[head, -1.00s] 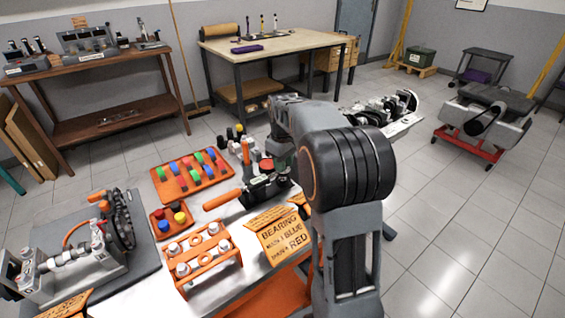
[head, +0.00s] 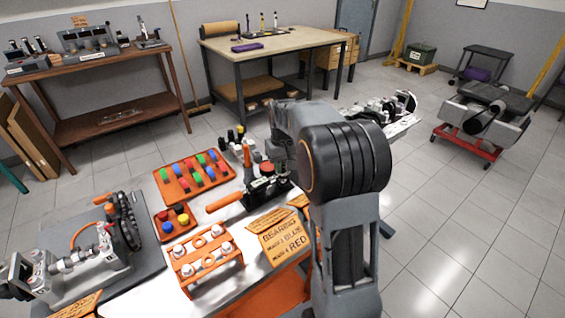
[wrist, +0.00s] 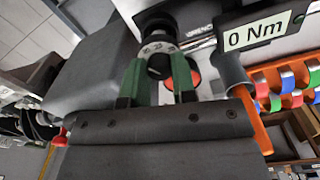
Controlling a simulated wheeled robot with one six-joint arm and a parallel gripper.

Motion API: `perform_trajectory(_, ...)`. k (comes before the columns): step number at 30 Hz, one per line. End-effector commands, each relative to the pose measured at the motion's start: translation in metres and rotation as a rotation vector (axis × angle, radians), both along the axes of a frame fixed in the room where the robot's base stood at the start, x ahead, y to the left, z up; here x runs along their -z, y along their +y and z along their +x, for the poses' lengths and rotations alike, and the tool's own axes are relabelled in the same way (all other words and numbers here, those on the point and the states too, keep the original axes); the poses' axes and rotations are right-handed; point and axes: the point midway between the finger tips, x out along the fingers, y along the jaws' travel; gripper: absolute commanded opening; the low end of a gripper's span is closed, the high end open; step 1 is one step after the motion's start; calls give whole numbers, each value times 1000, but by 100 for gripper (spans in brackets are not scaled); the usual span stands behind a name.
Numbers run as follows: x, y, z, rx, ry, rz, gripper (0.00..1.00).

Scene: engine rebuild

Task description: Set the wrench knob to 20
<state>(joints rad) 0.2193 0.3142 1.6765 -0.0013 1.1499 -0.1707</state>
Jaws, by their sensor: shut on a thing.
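The wrench knob (wrist: 159,66) is a small dark knob below a pale ring with printed numbers (wrist: 157,48), too small to read surely. My gripper (wrist: 159,78) has its two green fingers on either side of the knob, shut on it. The wrist view shows a "0 Nm" display (wrist: 258,31) on a dark body with an orange handle (wrist: 255,122). In the head view, the orange wrench handle (head: 224,203) points left from a black fixture on the bench; my arm hides the knob there.
An orange rack of coloured bearing shells (head: 166,192) stands left of the wrench. An orange bolt holder (head: 207,262) and a bearing sign (head: 280,240) stand in front. An engine part lies on a grey mat (head: 150,284). A red-orange disc (wrist: 190,72) shows beside the right finger.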

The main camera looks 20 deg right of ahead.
Motion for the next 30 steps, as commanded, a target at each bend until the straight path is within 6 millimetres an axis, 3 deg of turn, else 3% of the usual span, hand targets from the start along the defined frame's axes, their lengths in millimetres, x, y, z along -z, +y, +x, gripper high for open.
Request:
perform_trajectory(12, 0, 0, 0, 175, -1, -1, 1)
perform_trajectory(28, 0, 0, 0, 197, -1, -1, 1)
perform_trajectory(29, 0, 0, 0, 197, -1, -1, 26)
perform_trajectory(30, 0, 0, 0, 197, -1, -1, 30)
